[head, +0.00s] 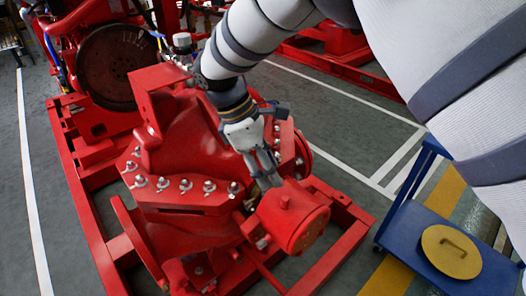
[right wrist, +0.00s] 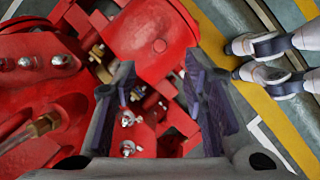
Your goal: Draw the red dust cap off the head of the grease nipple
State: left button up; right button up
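The red end housing (head: 300,225) of the pumpset carries a small red knob (head: 285,202) on top. It looks like the dust cap, and it also shows as a small round red spot in the right wrist view (right wrist: 160,46). No bare nipple metal can be made out under it. My right gripper (head: 268,182) points down just behind and beside this knob in the head view. In the right wrist view its two purple-padded fingers (right wrist: 160,78) stand wide apart with nothing between the pads, and the knob lies beyond the tips. My left gripper cannot be made out.
Bolted red pump casing (head: 185,190) stands left of the gripper. A blue cart (head: 425,220) with a yellow lid (head: 451,252) stands right. Grey-white jointed parts (right wrist: 265,62) show at the right wrist view's edge.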

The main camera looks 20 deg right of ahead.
aim_at(285, 198)
jog(key=x, duration=0.9)
jog(key=shift+f, duration=0.1)
jog(key=shift+c, duration=0.4)
grip_shut()
